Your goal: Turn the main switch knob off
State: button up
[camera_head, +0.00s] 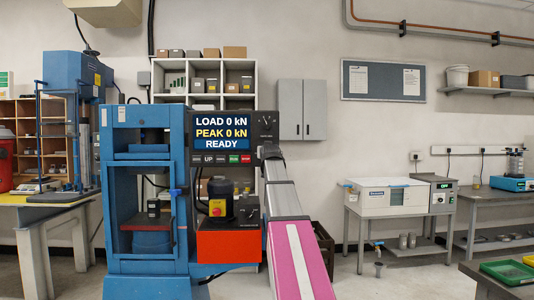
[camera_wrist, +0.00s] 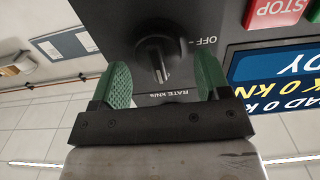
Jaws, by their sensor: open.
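A black rate knob (camera_wrist: 158,50) is on the dark panel, with "RATE kN/s" printed beside it and "OFF" to its right. Its pointer faces the "RATE" text, not "OFF". It shows in the head view (camera_head: 265,121) right of the display. My gripper (camera_wrist: 164,82) is open, its green-padded fingers either side of the knob, apart from it. In the head view my gripper (camera_head: 269,151) is just below that knob. Another knob (camera_head: 250,208) is on the red pump unit lower down; its label is too small to read. No label reading "main switch" is legible.
The display (camera_head: 220,134) reads LOAD 0 kN, PEAK 0 kN, READY, with a row of buttons (camera_head: 221,159) beneath. The blue press frame (camera_head: 118,210) stands left. A control box (camera_head: 443,198) with an OFF screen is on the right bench.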

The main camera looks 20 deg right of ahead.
jog(key=shift+w+d, duration=0.1)
jog(key=shift+w, duration=0.2)
jog(key=shift+c, duration=0.3)
jog(key=c, duration=0.8)
jog(key=shift+c, duration=0.2)
